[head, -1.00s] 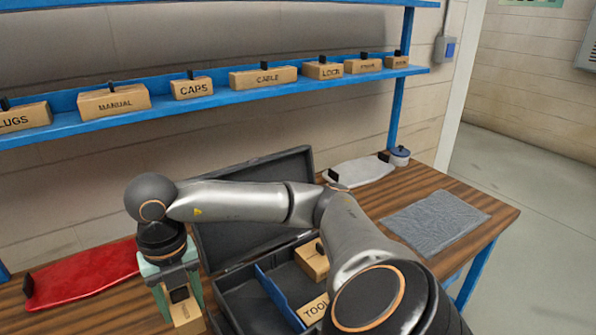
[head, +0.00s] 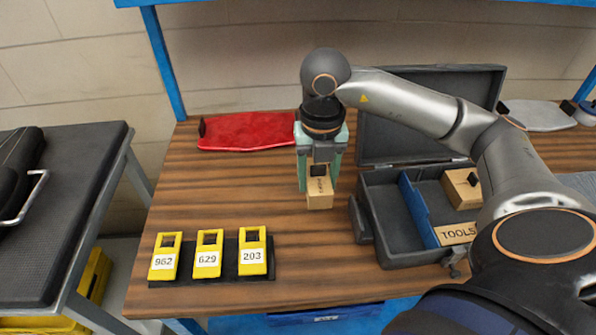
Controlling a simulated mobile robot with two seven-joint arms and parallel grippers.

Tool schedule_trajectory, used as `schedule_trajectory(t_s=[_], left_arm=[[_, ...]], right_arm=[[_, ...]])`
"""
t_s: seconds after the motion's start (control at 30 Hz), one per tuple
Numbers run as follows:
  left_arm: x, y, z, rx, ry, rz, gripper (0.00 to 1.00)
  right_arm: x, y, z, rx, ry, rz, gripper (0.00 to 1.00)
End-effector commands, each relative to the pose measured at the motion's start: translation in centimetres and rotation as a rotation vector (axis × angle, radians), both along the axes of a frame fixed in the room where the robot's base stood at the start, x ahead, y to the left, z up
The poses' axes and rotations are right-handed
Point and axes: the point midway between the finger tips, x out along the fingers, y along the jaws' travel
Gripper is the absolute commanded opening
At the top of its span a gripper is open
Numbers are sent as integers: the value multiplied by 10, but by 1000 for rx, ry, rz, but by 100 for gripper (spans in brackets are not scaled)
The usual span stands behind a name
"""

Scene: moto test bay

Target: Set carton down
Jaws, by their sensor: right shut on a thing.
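My right gripper (head: 319,178) is shut on a small tan carton (head: 320,199) with a dark knob on it and small print too blurred to read. The gripper points down over the wooden bench (head: 255,195), left of the open grey case. The carton hangs between the green fingers, close to the bench top; I cannot tell whether it touches the wood. My left gripper is not in view.
The open case (head: 398,232) has a blue divider, a TOOLS label and a tan box (head: 461,188) inside. Yellow tags 962, 629 and 203 (head: 253,252) lie front left. Bare wood lies between. A black-topped cart (head: 60,200) stands left.

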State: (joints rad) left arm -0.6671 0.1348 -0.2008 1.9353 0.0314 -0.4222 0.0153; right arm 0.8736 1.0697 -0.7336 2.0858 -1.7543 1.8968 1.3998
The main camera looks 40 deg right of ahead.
Motion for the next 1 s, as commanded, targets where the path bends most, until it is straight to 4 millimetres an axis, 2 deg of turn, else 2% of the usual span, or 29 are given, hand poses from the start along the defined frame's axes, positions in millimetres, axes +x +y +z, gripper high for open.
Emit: schedule_trajectory(t_s=[0.1,0.27,0.5,0.83,1.0], left_arm=[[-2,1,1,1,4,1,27],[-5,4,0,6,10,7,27],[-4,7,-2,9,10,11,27],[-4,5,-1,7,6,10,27],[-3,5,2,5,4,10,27]], right_arm=[[28,1,-11,4,0,-2,0],[61,0,-25,2,0,-2,0],[96,-1,-69,1,2,0,0],[113,-2,-88,0,-1,0,0],[111,-2,-113,0,2,1,0]])
